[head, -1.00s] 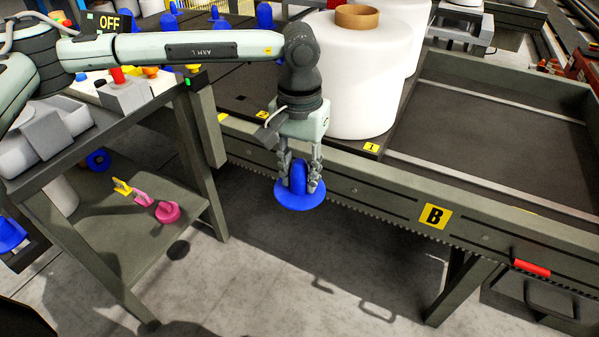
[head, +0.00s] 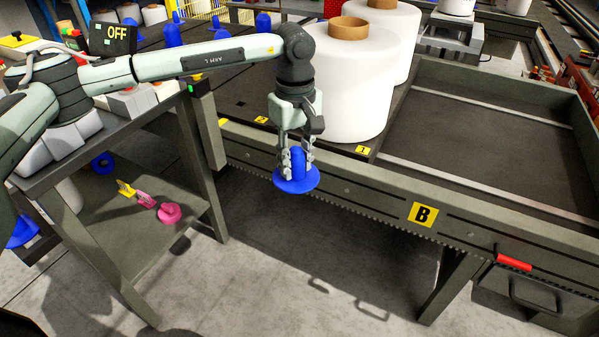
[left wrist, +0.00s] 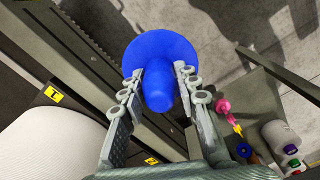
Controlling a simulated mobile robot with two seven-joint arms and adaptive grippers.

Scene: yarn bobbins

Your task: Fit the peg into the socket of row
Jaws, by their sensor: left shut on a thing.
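A blue peg with a wide round flange (head: 297,181) is held in my left gripper (head: 298,165), flange down, in front of the long side rail of table B. In the left wrist view the peg (left wrist: 158,70) sits between the two fingers of the left gripper (left wrist: 158,85), its flange beyond the fingertips. Yellow row labels show on the dark table top, one marked 1 (head: 362,149) and another farther left (head: 261,120). I cannot make out an empty socket. My right gripper is not in view.
Large white bobbins (head: 352,85) stand on the table just right of my left arm. The table's front rail (head: 380,203) bears a B label (head: 423,214). A side cart (head: 150,225) with a lower shelf stands at left. Several blue pegs stand at the back.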

